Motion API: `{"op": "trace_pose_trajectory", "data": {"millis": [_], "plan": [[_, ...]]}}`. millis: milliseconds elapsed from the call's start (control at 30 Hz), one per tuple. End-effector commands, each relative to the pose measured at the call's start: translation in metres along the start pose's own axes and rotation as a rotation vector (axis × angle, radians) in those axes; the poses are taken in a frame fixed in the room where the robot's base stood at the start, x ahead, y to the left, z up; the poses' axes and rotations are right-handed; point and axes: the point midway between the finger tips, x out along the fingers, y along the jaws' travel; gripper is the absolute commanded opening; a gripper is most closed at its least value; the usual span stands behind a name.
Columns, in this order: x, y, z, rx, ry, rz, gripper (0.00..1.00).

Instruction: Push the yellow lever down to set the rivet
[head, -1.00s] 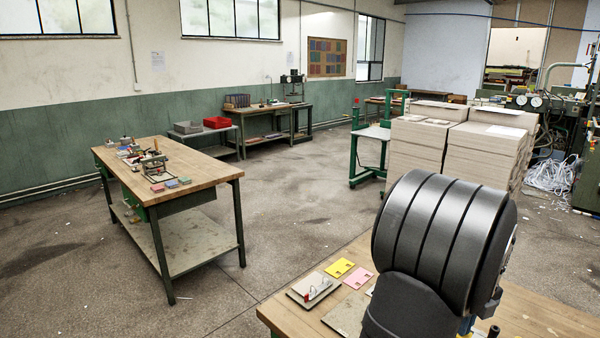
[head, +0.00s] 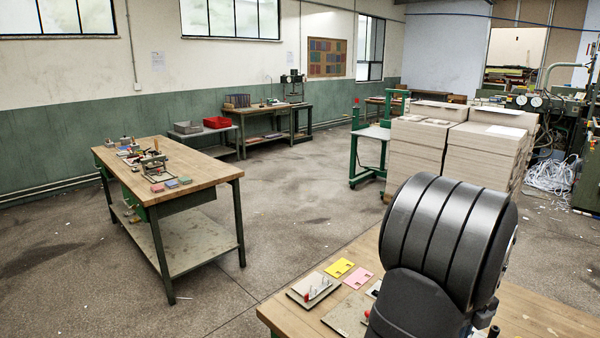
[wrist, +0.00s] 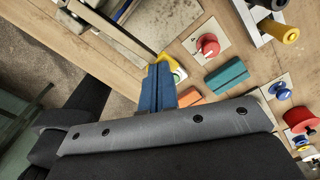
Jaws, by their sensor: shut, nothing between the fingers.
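My gripper (wrist: 157,88) shows in the wrist view as two blue fingers, shut together with nothing between them. A yellow cylindrical grip (wrist: 284,33) on a metal arm is at the upper right of the wrist view, apart from the fingers; it looks like the yellow lever. Another yellow part (wrist: 176,68) with a pale edge shows just past the fingertips, partly hidden by them; I cannot tell whether they touch it. I cannot make out a rivet. In the head view my arm hides the gripper and the lever.
On the wooden bench are a red knob (wrist: 208,45) on a pale plate, a teal block (wrist: 227,76), an orange block (wrist: 190,97), a blue knob (wrist: 281,91) and a larger red knob (wrist: 301,119). Yellow (head: 339,267) and pink (head: 358,279) cards lie near the bench's back edge.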

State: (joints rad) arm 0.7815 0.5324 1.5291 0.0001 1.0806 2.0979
Motion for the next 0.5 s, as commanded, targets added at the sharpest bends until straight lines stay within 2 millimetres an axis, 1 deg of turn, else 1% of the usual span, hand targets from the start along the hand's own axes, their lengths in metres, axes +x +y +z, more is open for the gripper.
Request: {"op": "trace_pose_trajectory", "data": {"millis": [67,167,500], "plan": [[0.000,0.000,0.000,0.000,0.000,0.000,0.00],[-0.006,-0.001,0.000,0.000,-0.001,-0.002,0.00],[-0.041,-0.001,0.000,0.000,-0.001,-0.003,0.00]]}}
